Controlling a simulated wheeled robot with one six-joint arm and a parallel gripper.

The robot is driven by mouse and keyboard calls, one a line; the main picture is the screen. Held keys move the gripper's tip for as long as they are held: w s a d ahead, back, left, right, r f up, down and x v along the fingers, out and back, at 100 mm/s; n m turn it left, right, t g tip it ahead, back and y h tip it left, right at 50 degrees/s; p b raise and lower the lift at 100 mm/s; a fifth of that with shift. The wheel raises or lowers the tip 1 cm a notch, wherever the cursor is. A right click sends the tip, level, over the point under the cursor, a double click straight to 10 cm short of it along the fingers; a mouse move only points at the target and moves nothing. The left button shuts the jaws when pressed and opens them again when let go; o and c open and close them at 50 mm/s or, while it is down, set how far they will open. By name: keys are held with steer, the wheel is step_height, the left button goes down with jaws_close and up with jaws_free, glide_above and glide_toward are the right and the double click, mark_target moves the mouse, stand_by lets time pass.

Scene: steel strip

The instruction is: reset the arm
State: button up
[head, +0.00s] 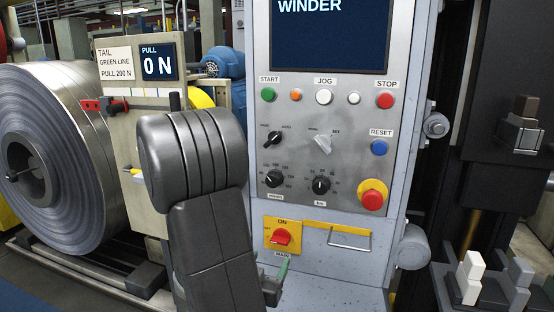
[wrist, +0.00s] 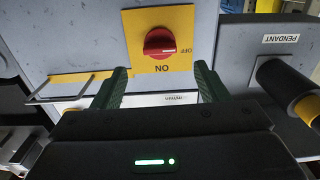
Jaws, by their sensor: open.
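My arm (head: 205,165) rises in front of the winder cabinet in the head view and hides part of its left side. My gripper (wrist: 162,72) is open and empty in the wrist view, its two green fingers apart. Between and beyond the fingertips is the red main switch (wrist: 160,42) on its yellow plate, seen upside down; the fingers appear apart from it. In the head view the switch (head: 282,237) shows with ON above it, and a bit of my gripper (head: 278,278) shows just below it, mostly hidden by my arm.
The cabinet (head: 398,140) carries several buttons and knobs, with a metal handle (head: 350,240) right of the switch. A steel coil (head: 60,150) and a "0 N" pull display (head: 158,66) are at left. Dark machinery (head: 505,80) stands at right. The wrist view shows a PENDANT label (wrist: 281,39).

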mark_target(278, 243)
steer(key=shift+x, duration=3.55)
steer(key=v, duration=1.4)
steer(key=x, duration=1.4)
steer(key=shift+w+d, duration=0.1)
steer(key=shift+m+b, duration=0.4)
steer(key=shift+m, duration=0.6)
steer(key=m, duration=0.9)
